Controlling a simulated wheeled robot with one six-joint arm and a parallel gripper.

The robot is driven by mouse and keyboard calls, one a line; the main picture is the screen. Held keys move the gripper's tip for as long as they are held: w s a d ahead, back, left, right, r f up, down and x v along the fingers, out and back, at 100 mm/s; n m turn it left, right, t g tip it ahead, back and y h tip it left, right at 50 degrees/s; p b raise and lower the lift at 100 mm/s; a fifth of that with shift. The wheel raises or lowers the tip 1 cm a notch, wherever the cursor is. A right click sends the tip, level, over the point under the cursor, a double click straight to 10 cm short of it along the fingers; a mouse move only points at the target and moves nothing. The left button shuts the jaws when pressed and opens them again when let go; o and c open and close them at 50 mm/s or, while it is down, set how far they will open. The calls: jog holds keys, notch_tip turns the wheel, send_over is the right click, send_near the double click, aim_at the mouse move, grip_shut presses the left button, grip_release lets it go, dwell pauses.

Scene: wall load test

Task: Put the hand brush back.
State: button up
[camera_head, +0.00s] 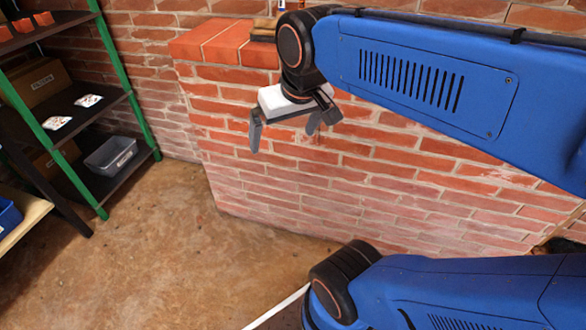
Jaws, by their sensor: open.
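My gripper (284,132) is open and empty, its two grey fingers apart and pointing down in front of the brick wall's face. It hangs below the level of the wall's top (212,40). A small brown, wood-like item (263,28) lies on top of the wall, just left of my arm's wrist joint and partly hidden by it. I cannot tell whether it is the hand brush. No other thing in view can be made out as the hand brush.
A shelf rack with green posts (118,65) stands at the left, holding boxes, white packets and a grey bin (110,155). A blue bin (8,215) sits at the left edge. Brown floor (150,255) is clear between rack and wall. My blue arm covers the right side.

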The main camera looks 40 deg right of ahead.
jog(key=s+a+f+n, duration=0.1)
jog(key=s+f, duration=0.4)
jog(key=f, duration=0.1)
jog(key=shift+s+a+f, duration=0.15)
jog(key=shift+a+f, duration=0.05)
jog(key=shift+f, duration=0.1)
